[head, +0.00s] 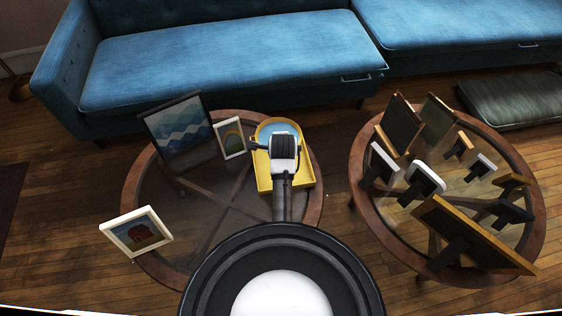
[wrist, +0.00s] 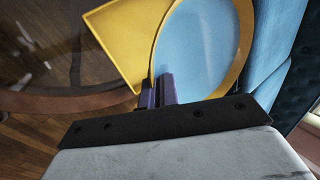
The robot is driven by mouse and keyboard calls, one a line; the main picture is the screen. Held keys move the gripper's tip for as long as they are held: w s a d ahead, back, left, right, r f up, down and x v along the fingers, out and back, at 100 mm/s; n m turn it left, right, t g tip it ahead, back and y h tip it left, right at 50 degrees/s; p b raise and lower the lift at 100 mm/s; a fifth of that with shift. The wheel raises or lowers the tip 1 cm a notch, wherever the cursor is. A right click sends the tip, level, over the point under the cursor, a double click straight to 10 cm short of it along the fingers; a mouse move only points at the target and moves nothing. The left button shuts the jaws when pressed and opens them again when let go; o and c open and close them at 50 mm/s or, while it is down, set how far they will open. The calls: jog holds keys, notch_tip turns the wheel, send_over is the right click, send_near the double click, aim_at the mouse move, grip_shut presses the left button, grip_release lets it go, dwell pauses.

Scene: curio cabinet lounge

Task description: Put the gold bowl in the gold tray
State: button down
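The gold bowl (head: 281,126) has a light blue inside and shows behind my gripper in the head view. In the wrist view the bowl (wrist: 200,45) is large and close, overlapping the gold tray (wrist: 112,40). The yellow-gold tray (head: 304,178) lies on the left round table, partly hidden by my gripper and the bowl. My gripper (head: 284,150) is over the tray. In the wrist view its fingers (wrist: 158,90) are close together with the bowl's rim between them. I cannot tell whether the bowl touches the tray.
Picture frames stand left of the tray: a large wave picture (head: 180,130), a small rainbow picture (head: 231,138) and a white-framed one (head: 137,232). The right round table (head: 361,190) holds several frames. A blue sofa (head: 230,55) stands behind. The left table's middle is clear.

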jog(key=r+m, duration=0.1)
jog(key=r+m+h, duration=0.1)
jog(key=shift+w+a+r+m, duration=0.1)
jog(key=shift+w+r+m, duration=0.2)
jog(key=shift+w, duration=0.1)
jog(key=shift+h, duration=0.3)
notch_tip(320, 180, down, 20)
jog(key=shift+r, duration=0.1)
jog(key=c, duration=2)
grip_release()
jog(key=shift+f, duration=0.2)
jog(key=shift+c, duration=0.2)
jog(key=o, duration=0.4)
jog(key=shift+c, duration=0.2)
jog(key=shift+r, duration=0.15)
